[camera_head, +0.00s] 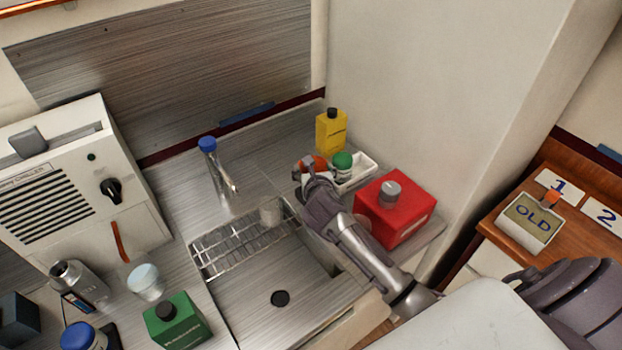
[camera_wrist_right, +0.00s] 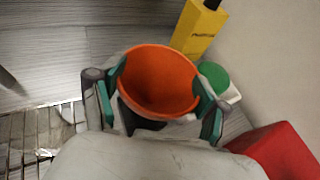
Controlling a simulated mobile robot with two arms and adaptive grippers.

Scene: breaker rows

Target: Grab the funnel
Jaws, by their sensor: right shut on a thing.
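The orange funnel (camera_wrist_right: 158,82) sits between the two fingers of my right gripper (camera_wrist_right: 158,105) in the right wrist view, its round mouth facing the camera. The green finger pads are against its sides, and the gripper is shut on it. In the head view the funnel (camera_head: 313,163) shows as a small orange patch at the tip of my right gripper (camera_head: 308,178), next to the white tray. The gripper hides the funnel's lower part. My left gripper is not in view.
A white tray (camera_head: 366,171) with a green-capped container (camera_head: 342,163) is close by. A yellow bottle (camera_head: 331,131) stands behind and a red container (camera_head: 394,212) to the right. The sink (camera_head: 270,310) with its wire rack (camera_head: 235,246) lies left, below the blue-topped faucet (camera_head: 215,165).

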